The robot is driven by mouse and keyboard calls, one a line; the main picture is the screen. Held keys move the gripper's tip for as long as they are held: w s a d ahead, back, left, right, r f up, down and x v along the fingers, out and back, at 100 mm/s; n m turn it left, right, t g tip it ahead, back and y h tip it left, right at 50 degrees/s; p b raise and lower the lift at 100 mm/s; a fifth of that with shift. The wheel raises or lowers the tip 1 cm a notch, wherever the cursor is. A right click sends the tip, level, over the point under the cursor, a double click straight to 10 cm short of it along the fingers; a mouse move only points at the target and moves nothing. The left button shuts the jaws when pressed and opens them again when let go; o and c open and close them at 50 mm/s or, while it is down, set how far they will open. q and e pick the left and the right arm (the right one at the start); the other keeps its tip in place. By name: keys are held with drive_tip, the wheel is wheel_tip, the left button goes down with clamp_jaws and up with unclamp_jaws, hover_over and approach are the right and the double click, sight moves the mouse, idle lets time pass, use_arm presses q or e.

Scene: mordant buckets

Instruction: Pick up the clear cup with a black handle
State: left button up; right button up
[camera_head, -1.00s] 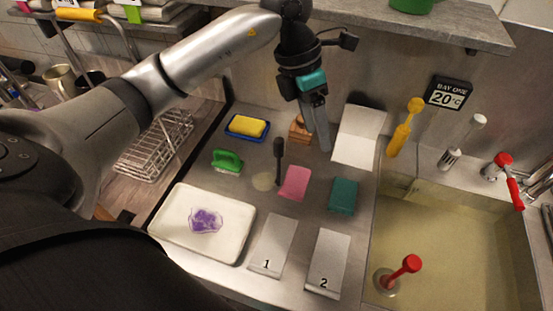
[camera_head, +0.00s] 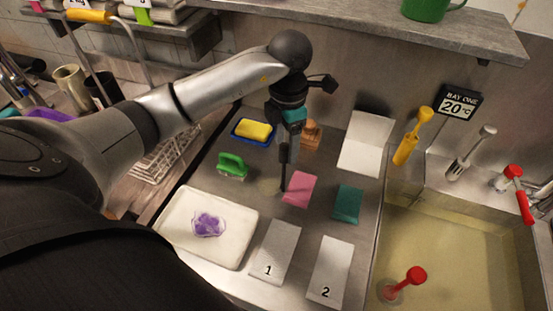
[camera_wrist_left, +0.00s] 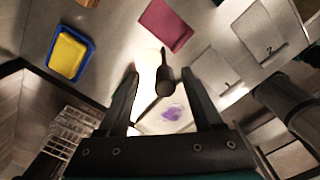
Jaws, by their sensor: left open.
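The clear cup (camera_head: 268,187) stands on the steel counter left of the pink sponge, and in the head view only its pale round shape shows. My left gripper (camera_head: 284,183) points down from above, just right of the cup, and hides most of the black handle. In the left wrist view, the black handle (camera_wrist_left: 164,80) rises towards the camera between the two open fingers of my left gripper (camera_wrist_left: 160,73). The clear cup (camera_wrist_left: 152,52) is faint and washed out beyond the handle. I cannot tell whether the fingers touch the handle. My right gripper is not in view.
A pink sponge (camera_head: 300,189) lies close right of the cup, with a teal sponge (camera_head: 348,204) further right. A green brush (camera_head: 232,166) and a yellow sponge in a blue dish (camera_head: 253,131) are left. A white tray (camera_head: 180,228) lies front left. The sink (camera_head: 460,240) is right.

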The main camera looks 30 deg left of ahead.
sight(283, 161)
use_arm(q)
drive_tip(key=f, duration=0.2)
drive_tip(key=s+f, duration=0.1)
drive_tip(key=f, duration=0.1)
drive_tip(key=shift+f+p, duration=0.25)
drive_tip(key=shift+p, duration=0.15)
drive_tip(key=shift+f, duration=0.45)
clamp_jaws()
idle(0.8)
